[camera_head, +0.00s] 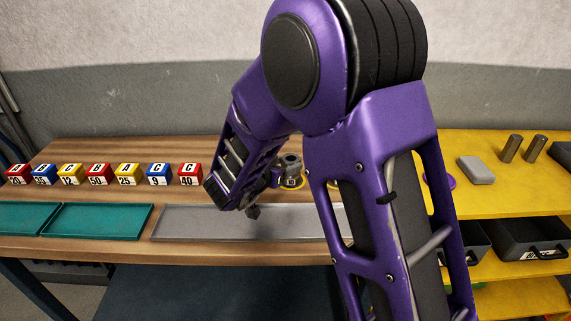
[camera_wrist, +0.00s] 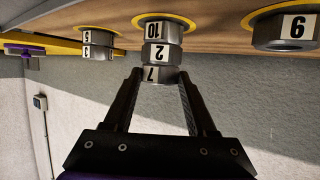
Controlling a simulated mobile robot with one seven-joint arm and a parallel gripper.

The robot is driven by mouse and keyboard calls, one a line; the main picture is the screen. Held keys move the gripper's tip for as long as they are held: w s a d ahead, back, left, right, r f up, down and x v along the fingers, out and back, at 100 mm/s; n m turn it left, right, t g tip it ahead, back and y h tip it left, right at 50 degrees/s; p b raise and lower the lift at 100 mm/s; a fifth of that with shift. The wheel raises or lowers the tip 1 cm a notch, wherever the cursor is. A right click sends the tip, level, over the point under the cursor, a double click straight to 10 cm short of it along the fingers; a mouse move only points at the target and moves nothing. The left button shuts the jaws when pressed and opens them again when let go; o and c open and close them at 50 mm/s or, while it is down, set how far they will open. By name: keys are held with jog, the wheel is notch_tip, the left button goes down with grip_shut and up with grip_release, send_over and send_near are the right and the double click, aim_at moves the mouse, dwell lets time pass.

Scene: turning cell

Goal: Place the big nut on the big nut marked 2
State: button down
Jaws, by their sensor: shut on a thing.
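The wrist view is upside down. My gripper (camera_wrist: 156,78) is shut on the big nut marked 7 (camera_wrist: 157,75), a grey metal nut with a white label. That nut is in line with the big nut marked 2 (camera_wrist: 160,54), with no clear gap between them. The nut marked 2 sits on the nut marked 10 (camera_wrist: 157,31), inside a yellow ring on the wooden table. In the head view, part of the nut stack (camera_head: 291,163) shows behind my arm, which hides much of the gripper.
Another stack, nuts marked 5 (camera_wrist: 97,38) and 3 (camera_wrist: 97,52), stands to one side. A single large nut (camera_wrist: 287,31), marked 6 or 9, stands on the other. Labelled blocks (camera_head: 127,173), teal trays (camera_head: 97,220) and a grey tray (camera_head: 215,224) occupy the table's left.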

jog(key=shift+c, duration=1)
grip_release()
jog(key=shift+s+a+r, duration=0.1)
jog(key=shift+s+r, duration=0.05)
jog(key=shift+r, duration=0.1)
jog(key=p+v, duration=0.1)
jog(key=v, duration=1)
jog(key=shift+s+a+p, duration=0.15)
jog(key=shift+s+p, duration=0.15)
jog(key=shift+p, duration=0.1)
jog(key=shift+r, duration=0.15)
